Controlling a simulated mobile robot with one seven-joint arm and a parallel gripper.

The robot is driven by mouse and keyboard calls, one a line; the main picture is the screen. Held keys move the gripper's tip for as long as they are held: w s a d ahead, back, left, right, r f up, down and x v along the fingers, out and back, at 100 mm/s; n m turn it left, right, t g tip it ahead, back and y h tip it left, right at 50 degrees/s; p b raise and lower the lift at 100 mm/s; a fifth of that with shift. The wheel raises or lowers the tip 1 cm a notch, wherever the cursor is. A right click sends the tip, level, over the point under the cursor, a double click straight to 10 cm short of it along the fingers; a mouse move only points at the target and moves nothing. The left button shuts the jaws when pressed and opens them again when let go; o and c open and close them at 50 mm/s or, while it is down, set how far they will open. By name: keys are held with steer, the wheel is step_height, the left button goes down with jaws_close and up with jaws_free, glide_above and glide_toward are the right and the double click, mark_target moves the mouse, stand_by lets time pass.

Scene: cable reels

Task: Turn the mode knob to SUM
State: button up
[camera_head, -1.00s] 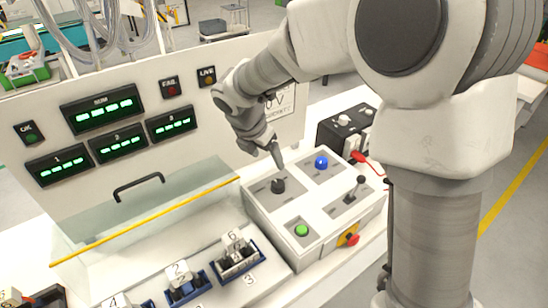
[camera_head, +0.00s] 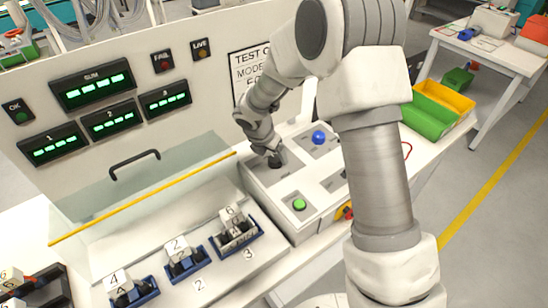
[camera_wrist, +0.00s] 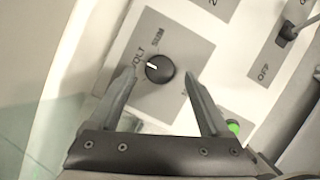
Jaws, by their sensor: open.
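The mode knob (camera_wrist: 160,69) is a round black dial on a grey panel plate (camera_wrist: 195,50). Its white pointer aims left, toward the VOLT label; the SUM label (camera_wrist: 158,33) lies above the knob in the wrist view. My gripper (camera_wrist: 161,77) is open, with one finger on each side of the knob and gaps visible between fingers and knob. Whether the fingertips are level with the knob is hard to tell. In the head view my gripper (camera_head: 274,160) is low over the control box (camera_head: 262,188) and mostly hides the knob.
A blue ball-shaped control (camera_head: 319,137) and a green button (camera_head: 299,204) share the box. A toggle with an OFF label (camera_wrist: 264,71) is at upper right in the wrist view. Left stand a clear guard (camera_head: 150,195) and displays, SUM (camera_head: 93,87) among them.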

mark_target(275, 161)
steer(key=shift+x, duration=1.25)
jaws_close()
